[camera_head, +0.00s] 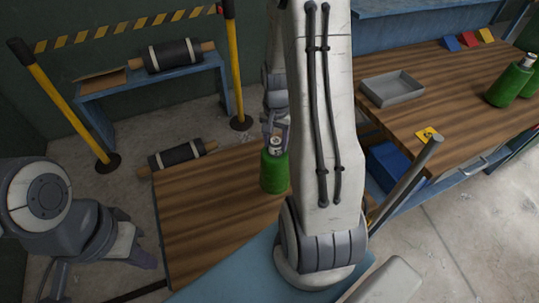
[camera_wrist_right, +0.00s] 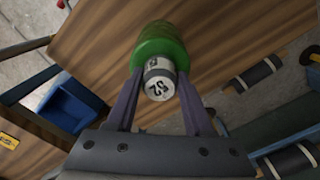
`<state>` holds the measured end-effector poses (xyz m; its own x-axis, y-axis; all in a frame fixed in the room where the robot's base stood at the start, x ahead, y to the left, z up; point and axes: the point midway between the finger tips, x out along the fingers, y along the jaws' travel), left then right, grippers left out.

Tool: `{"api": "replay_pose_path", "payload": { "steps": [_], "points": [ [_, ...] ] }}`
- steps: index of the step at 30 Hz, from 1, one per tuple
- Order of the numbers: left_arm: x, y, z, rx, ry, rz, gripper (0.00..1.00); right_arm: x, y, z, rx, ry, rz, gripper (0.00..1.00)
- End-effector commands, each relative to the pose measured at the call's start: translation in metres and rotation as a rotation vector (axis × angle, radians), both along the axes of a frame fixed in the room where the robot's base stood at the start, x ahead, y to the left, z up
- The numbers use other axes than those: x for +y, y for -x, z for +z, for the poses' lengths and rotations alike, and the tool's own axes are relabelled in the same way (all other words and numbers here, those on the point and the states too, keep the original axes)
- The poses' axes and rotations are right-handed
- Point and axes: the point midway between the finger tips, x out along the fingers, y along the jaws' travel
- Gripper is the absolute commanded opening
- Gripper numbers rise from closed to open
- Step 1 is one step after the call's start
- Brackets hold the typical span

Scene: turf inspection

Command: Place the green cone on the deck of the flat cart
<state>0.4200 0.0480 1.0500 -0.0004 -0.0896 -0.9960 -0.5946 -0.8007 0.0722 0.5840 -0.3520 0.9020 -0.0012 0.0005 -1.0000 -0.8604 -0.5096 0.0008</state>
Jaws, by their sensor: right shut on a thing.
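The green cone (camera_head: 274,172), with a pale labelled top, shows over the far right part of the flat cart's wooden deck (camera_head: 210,225). It also shows in the right wrist view (camera_wrist_right: 160,45), its marked end facing the camera. My right gripper (camera_head: 274,135) is shut on the cone's pale top, one finger on each side (camera_wrist_right: 158,82). The cone looks upright; I cannot tell whether its base touches the deck. My left gripper (camera_head: 145,259) is at the lower left, beside the deck's left edge; its fingers are not clear.
A workbench (camera_head: 440,85) at right holds a grey tray (camera_head: 392,89), more green cones (camera_head: 510,85) and coloured cards. A blue bin (camera_head: 392,165) is below it. Yellow posts (camera_head: 62,100), a low blue stand (camera_head: 150,85) and dark rolls are behind. Most of the deck is bare.

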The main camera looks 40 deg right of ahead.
Motion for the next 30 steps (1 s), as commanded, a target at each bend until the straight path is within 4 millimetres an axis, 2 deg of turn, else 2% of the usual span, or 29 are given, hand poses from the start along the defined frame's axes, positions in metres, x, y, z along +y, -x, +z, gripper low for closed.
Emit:
{"api": "replay_pose_path", "payload": {
  "steps": [3,6,16,28,29,30],
  "points": [
    [0.0,0.0,0.002,0.0,0.0,0.0,0.0,0.013,-0.002,-0.007,-0.001,0.0,0.002,0.0],
    [0.0,0.0,0.002,0.0,0.0,0.0,0.0,0.018,-0.002,-0.011,-0.001,0.001,0.001,0.0],
    [0.0,0.0,0.006,0.0,0.0,0.0,0.0,0.018,-0.002,-0.048,-0.001,0.001,-0.001,0.0],
    [0.0,0.0,0.003,0.0,0.0,0.0,0.0,0.018,-0.003,-0.054,-0.002,0.001,-0.001,0.0],
    [0.0,0.0,0.003,0.0,0.0,0.0,0.0,0.018,-0.002,-0.054,-0.001,0.0,-0.001,0.6],
    [0.0,0.0,0.004,0.0,0.0,0.0,0.0,0.018,-0.002,-0.053,-0.001,0.0,-0.001,0.75]
  ]
}}
